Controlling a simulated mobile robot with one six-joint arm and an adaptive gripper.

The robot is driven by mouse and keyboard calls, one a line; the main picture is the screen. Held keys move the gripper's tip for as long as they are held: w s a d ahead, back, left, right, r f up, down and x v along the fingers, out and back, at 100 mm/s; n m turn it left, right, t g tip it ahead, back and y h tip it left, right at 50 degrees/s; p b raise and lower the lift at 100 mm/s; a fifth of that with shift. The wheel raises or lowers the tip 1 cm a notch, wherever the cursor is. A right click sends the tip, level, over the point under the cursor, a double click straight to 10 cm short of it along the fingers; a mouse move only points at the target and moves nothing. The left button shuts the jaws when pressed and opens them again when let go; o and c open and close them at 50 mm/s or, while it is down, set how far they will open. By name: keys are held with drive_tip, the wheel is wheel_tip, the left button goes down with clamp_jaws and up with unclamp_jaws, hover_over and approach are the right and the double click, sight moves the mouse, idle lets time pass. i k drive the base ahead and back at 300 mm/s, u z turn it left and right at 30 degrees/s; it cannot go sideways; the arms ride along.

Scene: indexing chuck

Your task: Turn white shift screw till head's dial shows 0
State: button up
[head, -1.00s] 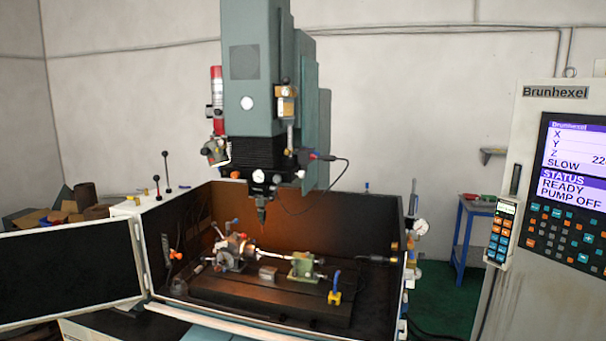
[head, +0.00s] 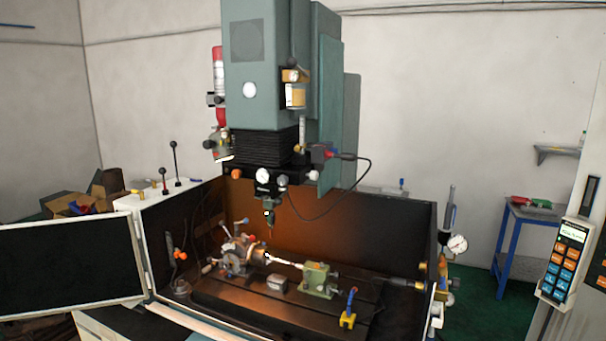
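The green machine head (head: 265,60) stands above an open enclosure. A small round white face (head: 263,177), perhaps the head's dial, sits on the dark block at its lower end. Its reading is too small to make out. A small white part (head: 313,176) sits at the right of the same block; I cannot tell whether it is the white shift screw. Below and to the left, the indexing chuck (head: 238,256) stands on the machine bed. My gripper is not in view.
A green tailstock (head: 317,281) and a yellow-and-blue piece (head: 348,310) stand on the bed. A round gauge (head: 457,244) is at the enclosure's right edge. A black cable (head: 345,203) loops beside the head. A keypad pendant (head: 563,262) is at the right, and an open door panel (head: 65,262) at the left.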

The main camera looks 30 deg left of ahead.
sight(313, 175)
drive_tip(key=u, duration=0.4)
drive_tip(key=i, duration=0.6)
drive_tip(key=u, duration=0.75)
drive_tip(key=i, duration=0.55)
drive_tip(key=u, duration=0.3)
